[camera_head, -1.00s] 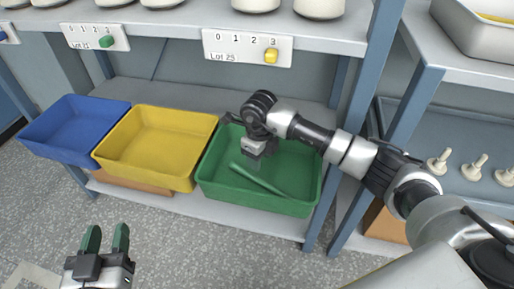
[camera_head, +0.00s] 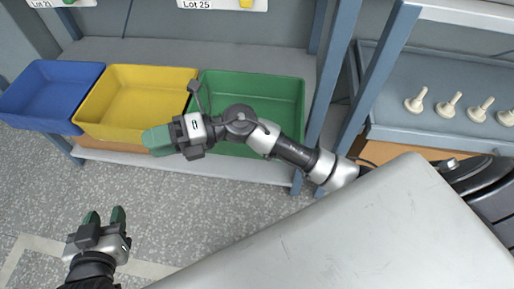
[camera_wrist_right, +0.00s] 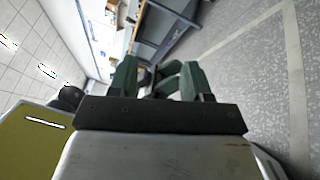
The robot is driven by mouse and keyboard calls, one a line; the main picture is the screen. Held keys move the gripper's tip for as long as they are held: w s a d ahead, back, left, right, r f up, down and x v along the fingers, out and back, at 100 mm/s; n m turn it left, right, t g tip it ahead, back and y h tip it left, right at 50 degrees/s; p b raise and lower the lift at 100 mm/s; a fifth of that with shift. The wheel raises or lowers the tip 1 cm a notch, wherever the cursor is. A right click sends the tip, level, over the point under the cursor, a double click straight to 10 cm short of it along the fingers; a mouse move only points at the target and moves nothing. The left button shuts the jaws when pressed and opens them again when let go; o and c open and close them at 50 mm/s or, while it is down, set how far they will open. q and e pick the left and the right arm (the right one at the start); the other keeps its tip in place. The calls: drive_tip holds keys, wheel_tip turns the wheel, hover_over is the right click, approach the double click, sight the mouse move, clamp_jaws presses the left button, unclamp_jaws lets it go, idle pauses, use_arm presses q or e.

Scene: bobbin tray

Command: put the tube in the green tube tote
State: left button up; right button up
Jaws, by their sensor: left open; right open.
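The green tote (camera_head: 255,78) stands on the lower shelf, right of the yellow tote. Its back and upper floor look bare, but my right arm hides its front part. I cannot see the tube now; that part of the tote is covered. My right gripper (camera_head: 158,140) is open, in front of the totes, with its green fingers pointing left. In the right wrist view its fingers (camera_wrist_right: 160,80) are spread; a green shape shows between them, and I cannot tell what it is. My left gripper (camera_head: 105,217) is open and empty at the lower left, over the floor.
The yellow tote (camera_head: 95,122) and blue tote (camera_head: 48,66) stand left of the green one and look empty. A blue shelf post (camera_head: 325,85) stands right of the green tote. Several cream pegs (camera_head: 416,100) stand on the right rack. The speckled floor in front is clear.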

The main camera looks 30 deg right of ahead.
drive_tip(key=d+r+m+t+h, duration=0.2)
drive_tip(key=d+m+t+h, duration=0.25)
drive_tip(key=m+t, duration=0.6)
drive_tip(key=d+r+m+t+h, duration=0.25)
drive_tip(key=d+m+t, duration=0.4)
drive_tip(key=m, duration=0.65)
drive_tip(key=s+d+f+m+g+h, duration=0.5)
drive_tip(key=s+d+f+m+h, duration=0.2)
drive_tip(key=f+m, duration=0.4)
drive_tip(key=shift+s+m+g+h, duration=0.2)
drive_tip(key=shift+m+g+h, duration=0.2)
drive_tip(key=shift+m+h, duration=0.45)
